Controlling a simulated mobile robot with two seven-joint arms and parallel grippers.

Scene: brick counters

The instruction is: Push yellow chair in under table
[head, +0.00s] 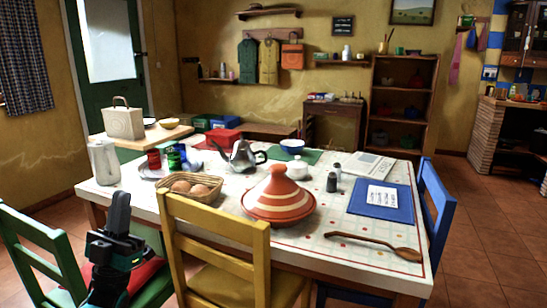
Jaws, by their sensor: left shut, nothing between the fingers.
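The yellow chair (214,232) stands upright at the near side of the table, its back toward me. Its yellow seat (232,286) shows between and beside the back posts; its legs are out of frame. The table (318,243) has a white patterned top, and its near edge runs just behind the chair's back. My left gripper (121,195) is shut and empty, pointing up, left of the yellow chair's back and apart from it in the picture. My right gripper is not in view.
A green chair (35,232) with a red cushion stands at the left, partly behind my left gripper. A blue chair (437,205) stands at the table's right end. A tagine (279,197), bread basket (190,190) and wooden spoon (375,243) lie near the table's front edge. Floor at right is clear.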

